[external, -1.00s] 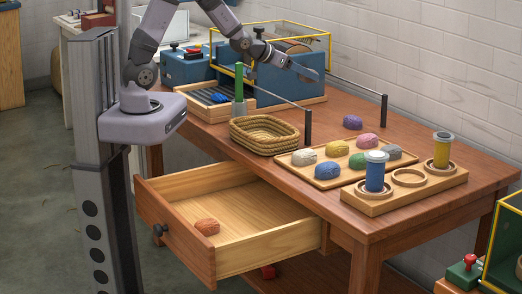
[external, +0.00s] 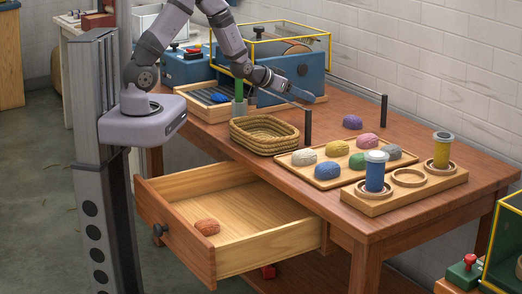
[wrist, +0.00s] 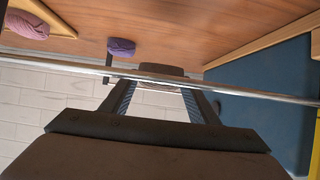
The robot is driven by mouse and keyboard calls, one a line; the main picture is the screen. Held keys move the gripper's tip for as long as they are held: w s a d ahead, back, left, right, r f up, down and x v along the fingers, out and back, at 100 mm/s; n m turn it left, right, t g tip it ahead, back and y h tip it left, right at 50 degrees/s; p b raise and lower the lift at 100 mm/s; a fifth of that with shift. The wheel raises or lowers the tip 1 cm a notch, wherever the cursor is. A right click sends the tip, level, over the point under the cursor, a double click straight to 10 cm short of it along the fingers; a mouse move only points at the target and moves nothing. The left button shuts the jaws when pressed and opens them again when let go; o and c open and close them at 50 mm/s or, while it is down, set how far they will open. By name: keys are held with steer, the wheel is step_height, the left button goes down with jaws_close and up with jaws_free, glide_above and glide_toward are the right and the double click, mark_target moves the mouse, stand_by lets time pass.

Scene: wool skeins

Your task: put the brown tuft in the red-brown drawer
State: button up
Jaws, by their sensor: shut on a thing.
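My gripper (external: 304,95) is above the back of the table, close to a metal rail. In the wrist view its fingers (wrist: 160,88) are shut on a small dull grey-brown thing (wrist: 161,71), which looks like the brown tuft; the rail partly covers it. In the external view the tuft is too small to make out. The red-brown drawer (external: 190,238) stands pulled open under the table, below and left of my gripper.
A wicker basket (external: 265,147) sits at the table's front edge, above the drawer. A tray (external: 318,182) of coloured skeins and a spool holder (external: 407,194) stand to the right. A purple skein (external: 352,122) lies behind. Rail posts (external: 308,126) and a blue machine (external: 300,70) stand near my gripper.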

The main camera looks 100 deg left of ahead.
mark_target(299, 125)
steer(key=shift+f, duration=3.75)
steer(key=shift+f, duration=0.2)
steer(key=o, duration=1)
steer(key=shift+r, duration=0.3)
steer(key=v, duration=0.9)
steer(key=p, duration=0.2)
steer(key=shift+s+d+r+p, duration=0.3)
